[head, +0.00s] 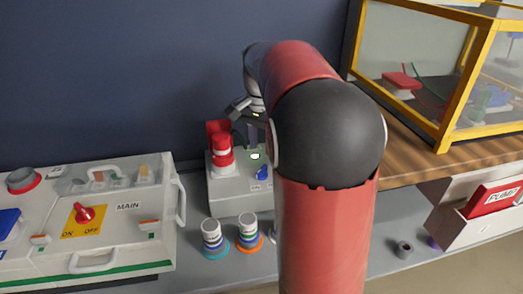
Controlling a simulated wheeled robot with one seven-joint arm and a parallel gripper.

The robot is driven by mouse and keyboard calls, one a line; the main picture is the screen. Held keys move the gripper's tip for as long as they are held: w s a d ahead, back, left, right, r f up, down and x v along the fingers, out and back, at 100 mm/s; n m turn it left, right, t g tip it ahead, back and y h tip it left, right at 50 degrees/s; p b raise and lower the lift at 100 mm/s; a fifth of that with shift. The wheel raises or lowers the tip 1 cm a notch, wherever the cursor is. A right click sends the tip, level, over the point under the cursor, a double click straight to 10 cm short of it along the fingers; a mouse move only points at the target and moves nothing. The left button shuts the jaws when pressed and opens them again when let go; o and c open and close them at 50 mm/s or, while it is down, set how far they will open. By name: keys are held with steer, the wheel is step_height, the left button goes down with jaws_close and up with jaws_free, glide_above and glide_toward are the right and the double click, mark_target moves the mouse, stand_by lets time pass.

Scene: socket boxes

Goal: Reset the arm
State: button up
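My red arm with a black joint fills the middle of the head view and hides part of the scene behind it. My gripper (250,122) shows only partly, left of the arm and above a grey socket box (228,198). It appears apart from the box. Its fingers are small and partly covered, so I cannot tell whether it is open or shut, or whether it holds anything.
A MAIN panel box (128,230) with a red ON/OFF switch (84,213) stands at left. Two striped plugs (213,237) (248,233) stand in front of the socket box. A yellow-framed case (455,95) and a PUMP box (465,228) are at right. A small dark ring (403,249) lies nearby.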

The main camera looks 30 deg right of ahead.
steer(key=shift+r, duration=0.1)
stand_by(0.4)
steer(key=shift+s+a+r, duration=0.15)
steer(key=shift+s+a, duration=0.15)
steer(key=s+a+f+n+t, duration=0.1)
steer(key=s+a+n+t, duration=0.1)
steer(key=s+a+n, duration=0.4)
steer(key=s+a+f+n+t, duration=0.2)
steer(key=s+a+n, duration=0.4)
steer(key=s, duration=0.8)
steer(key=shift+a+t, duration=0.65)
steer(key=shift+t, duration=0.15)
steer(key=shift+w+r, duration=0.1)
